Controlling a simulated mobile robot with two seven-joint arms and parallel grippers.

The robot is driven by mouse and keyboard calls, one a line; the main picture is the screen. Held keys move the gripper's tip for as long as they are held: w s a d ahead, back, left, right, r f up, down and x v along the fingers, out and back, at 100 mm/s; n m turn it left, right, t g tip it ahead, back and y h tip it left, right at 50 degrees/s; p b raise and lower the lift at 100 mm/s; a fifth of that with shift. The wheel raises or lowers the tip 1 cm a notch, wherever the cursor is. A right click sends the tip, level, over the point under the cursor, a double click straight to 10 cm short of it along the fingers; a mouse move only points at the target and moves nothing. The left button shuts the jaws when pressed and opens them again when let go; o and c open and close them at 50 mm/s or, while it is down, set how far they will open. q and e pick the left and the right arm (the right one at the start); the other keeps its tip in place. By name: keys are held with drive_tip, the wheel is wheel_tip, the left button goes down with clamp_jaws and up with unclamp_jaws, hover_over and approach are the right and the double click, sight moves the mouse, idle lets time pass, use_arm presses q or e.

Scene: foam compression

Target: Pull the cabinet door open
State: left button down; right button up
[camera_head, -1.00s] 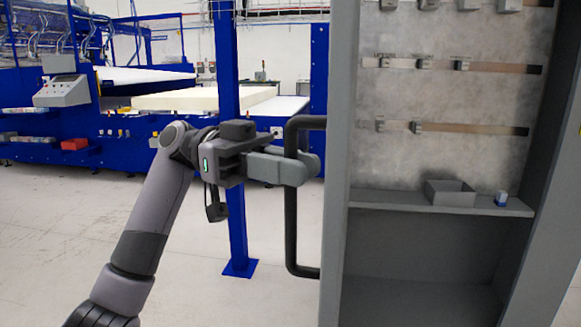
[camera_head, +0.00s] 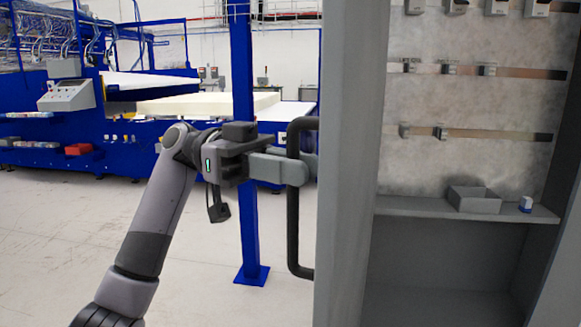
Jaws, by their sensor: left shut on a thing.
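The cabinet door (camera_head: 347,170) is a tall grey panel seen nearly edge-on in the middle right of the head view. A long black bar handle (camera_head: 292,235) runs upright along its left side. The cabinet interior (camera_head: 480,170) shows to the right of the door. My left gripper (camera_head: 296,166) comes in from the left and is shut on the upper part of the handle. Its fingers hide that part of the bar. My right gripper is not in the view.
A blue post (camera_head: 249,225) stands behind my left gripper. Blue machinery with a cream foam block (camera_head: 200,104) is farther back. The floor at lower left is clear.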

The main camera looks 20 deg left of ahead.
use_arm(q)
drive_tip(key=shift+a, duration=0.25)
idle(0.3)
drive_tip(key=c, duration=1.2)
unclamp_jaws()
drive_tip(key=shift+o, duration=0.2)
drive_tip(key=shift+a, duration=0.1)
drive_tip(key=w+a, duration=0.1)
drive_tip(key=a, duration=0.5)
drive_tip(key=shift+a, duration=0.4)
